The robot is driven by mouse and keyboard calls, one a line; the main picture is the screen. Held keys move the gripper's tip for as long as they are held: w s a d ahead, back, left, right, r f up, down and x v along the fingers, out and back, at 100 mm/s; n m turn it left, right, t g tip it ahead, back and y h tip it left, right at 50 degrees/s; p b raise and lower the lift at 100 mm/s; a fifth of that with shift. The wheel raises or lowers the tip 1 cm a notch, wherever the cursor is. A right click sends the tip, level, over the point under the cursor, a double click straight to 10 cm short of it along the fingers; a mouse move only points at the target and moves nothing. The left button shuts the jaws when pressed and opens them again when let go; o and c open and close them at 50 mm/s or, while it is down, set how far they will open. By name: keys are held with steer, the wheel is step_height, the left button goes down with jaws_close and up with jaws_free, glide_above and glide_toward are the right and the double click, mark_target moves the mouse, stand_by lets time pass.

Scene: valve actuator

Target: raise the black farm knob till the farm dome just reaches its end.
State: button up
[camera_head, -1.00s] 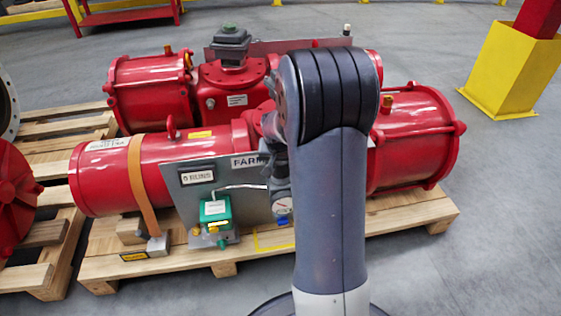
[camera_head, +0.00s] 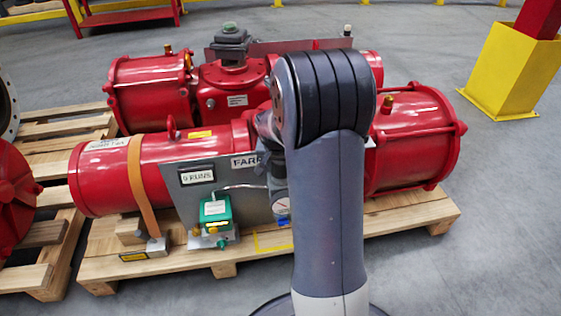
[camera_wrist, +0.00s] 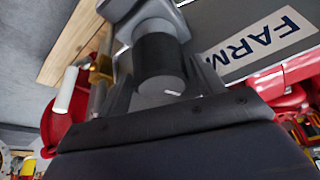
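The black farm knob (camera_wrist: 156,57) is a short dark cylinder with a grey end face in the wrist view. It sits between the two dark fingers of my gripper (camera_wrist: 160,78), which press close on its left and right sides. The label also shows in the wrist view (camera_wrist: 258,42). I cannot make out the farm dome in either view.
The red actuator (camera_head: 100,185) is strapped on a wooden pallet (camera_head: 190,262). A yellow-based post (camera_head: 510,72) stands at the right.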

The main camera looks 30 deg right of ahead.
steer(key=shift+o, duration=0.9)
steer(key=p+v, duration=0.4)
steer(key=v, duration=0.6)
steer(key=shift+r, duration=0.4)
steer(key=shift+a+f, duration=0.1)
steer(key=shift+f, duration=0.05)
steer(key=b+x, duration=0.4)
steer(key=x, duration=0.6)
steer(key=shift+f, duration=0.35)
steer(key=shift+r+n, duration=0.1)
steer(key=shift+n, duration=0.2)
